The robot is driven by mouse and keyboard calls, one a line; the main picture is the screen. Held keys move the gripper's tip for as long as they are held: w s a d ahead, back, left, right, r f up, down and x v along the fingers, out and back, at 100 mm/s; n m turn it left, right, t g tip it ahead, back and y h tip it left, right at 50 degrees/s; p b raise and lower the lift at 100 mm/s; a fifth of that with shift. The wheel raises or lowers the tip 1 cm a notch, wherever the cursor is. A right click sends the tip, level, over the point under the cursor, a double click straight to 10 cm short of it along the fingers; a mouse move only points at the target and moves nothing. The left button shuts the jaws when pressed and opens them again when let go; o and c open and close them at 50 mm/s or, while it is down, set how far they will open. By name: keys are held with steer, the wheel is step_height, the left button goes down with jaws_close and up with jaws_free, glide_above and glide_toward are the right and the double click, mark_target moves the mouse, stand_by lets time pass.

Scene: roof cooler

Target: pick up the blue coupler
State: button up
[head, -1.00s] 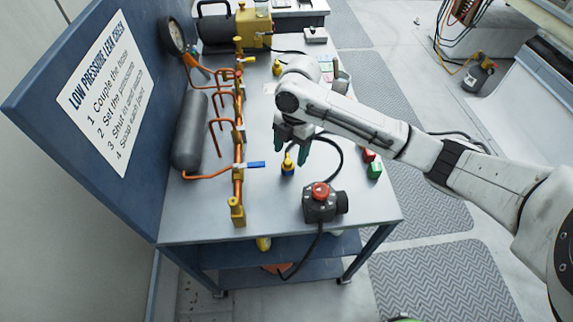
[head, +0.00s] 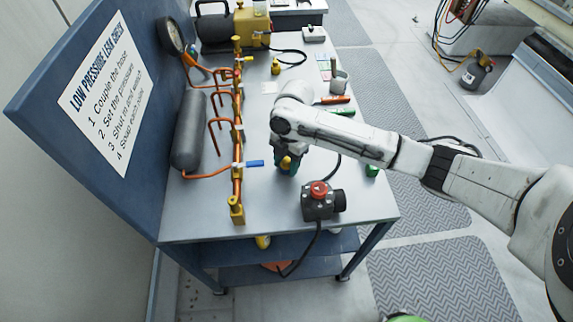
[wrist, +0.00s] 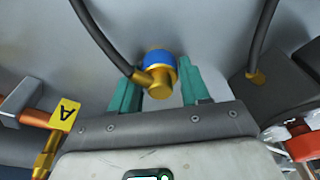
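The blue coupler (wrist: 159,62) has a blue collar on a brass body, with a black hose running from it. In the wrist view it lies between the two teal fingers of my gripper (wrist: 158,82), close to the right finger, with a small gap on the left. The fingers are apart. In the head view my gripper (head: 287,168) is down at the bench top around the coupler, whose brass part (head: 286,163) shows between the fingers. Its blue collar is mostly hidden there.
Bare bench top shows between.

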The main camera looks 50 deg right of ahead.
mark_target(286, 162)
steer(key=c, duration=0.7)
steer(key=shift+r, duration=0.45)
step_height(286, 162, up, 3)
steer(key=shift+s+f+b, duration=0.15)
steer(key=shift+b, duration=0.25)
steer(key=s+a+r, duration=0.1)
steer(key=s+r, duration=0.2)
steer(key=s, duration=0.1)
steer(key=s+a+r+b, duration=0.1)
steer(key=s+r, duration=0.2)
steer(key=s, duration=0.2)
steer(key=s+a+r, duration=0.1)
steer(key=s+r, duration=0.2)
steer(key=s, duration=0.1)
steer(key=shift+s+a+r, duration=0.15)
steer(key=shift+a+r, duration=0.05)
steer(key=shift+a, duration=0.05)
